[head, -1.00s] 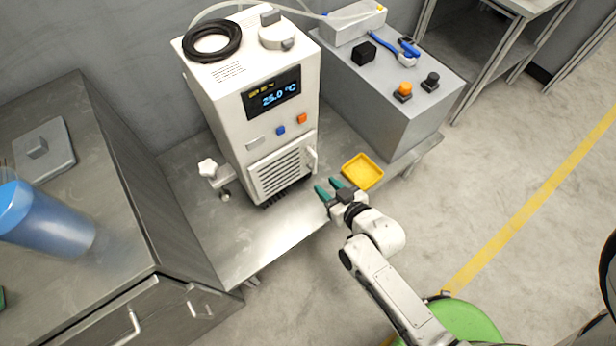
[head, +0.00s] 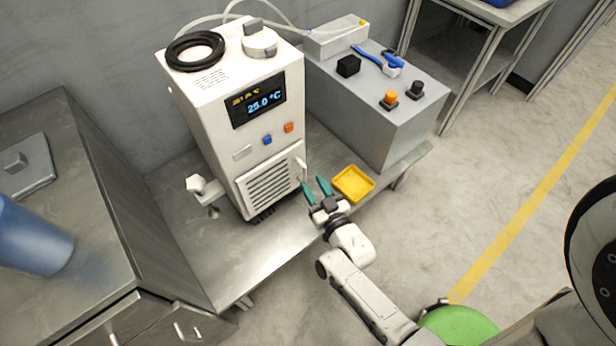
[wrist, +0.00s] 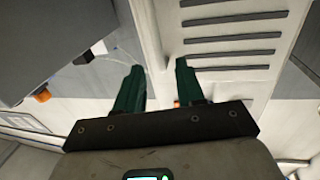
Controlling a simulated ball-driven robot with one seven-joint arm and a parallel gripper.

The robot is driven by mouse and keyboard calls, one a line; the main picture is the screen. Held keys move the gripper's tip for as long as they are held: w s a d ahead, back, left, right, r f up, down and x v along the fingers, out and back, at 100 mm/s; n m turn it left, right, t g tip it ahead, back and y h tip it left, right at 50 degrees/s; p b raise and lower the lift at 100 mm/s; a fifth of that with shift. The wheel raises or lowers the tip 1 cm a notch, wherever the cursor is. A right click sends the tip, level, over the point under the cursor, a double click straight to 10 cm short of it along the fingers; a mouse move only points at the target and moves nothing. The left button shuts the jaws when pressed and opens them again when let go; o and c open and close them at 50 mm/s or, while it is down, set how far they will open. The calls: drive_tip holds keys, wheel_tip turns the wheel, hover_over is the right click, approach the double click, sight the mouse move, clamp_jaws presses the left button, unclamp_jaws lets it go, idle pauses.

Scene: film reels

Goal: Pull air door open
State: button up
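The air door (head: 270,188) is a white louvred panel low on the front of the white machine (head: 215,120), and it looks shut. Its small white handle (head: 301,167) stands at the door's right edge. My gripper (head: 314,184) has green fingers spread apart, in front of the handle and slightly to its right. In the wrist view the fingers (wrist: 158,80) are apart with nothing clearly between them. The door's dark slats (wrist: 235,37) fill the right part of that view, and a pale vertical bar, perhaps the handle, rises just beyond the fingertips.
A yellow tray (head: 353,184) lies on the metal bench right of my gripper. A grey box (head: 385,125) with an orange and a black knob stands behind it. A white valve knob (head: 203,189) sticks out left of the door. The bench front (head: 240,260) is clear.

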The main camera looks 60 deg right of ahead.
sight(305, 173)
drive_tip(key=shift+x, duration=1.85)
drive_tip(key=shift+c, duration=0.3)
clamp_jaws()
